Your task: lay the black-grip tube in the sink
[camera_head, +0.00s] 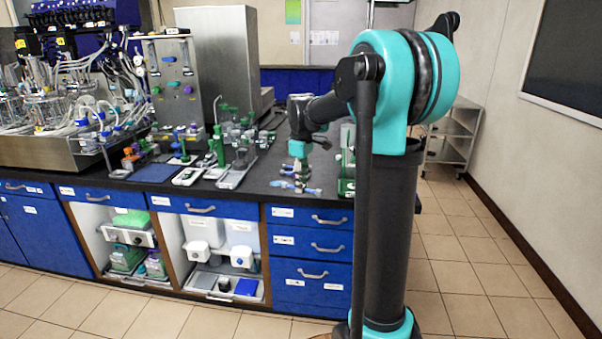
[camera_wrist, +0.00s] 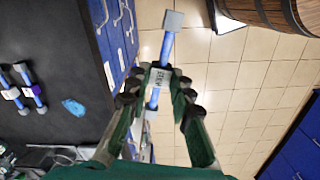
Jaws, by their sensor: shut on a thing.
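The tube is over the floor beside the drawer fronts in that view. In the head view my wrist is above the bench's front right part, and the held tube is hard to pick out. I cannot identify a sink in either view.
Two blue tubes with grey ends (camera_wrist: 34,90) lie on the black bench (camera_wrist: 68,60) beside a light blue item (camera_wrist: 73,105). Green-topped racks (camera_head: 240,160) and a tall metal panel (camera_head: 172,80) stand on the bench. Tiled floor (camera_head: 470,260) is open at right.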

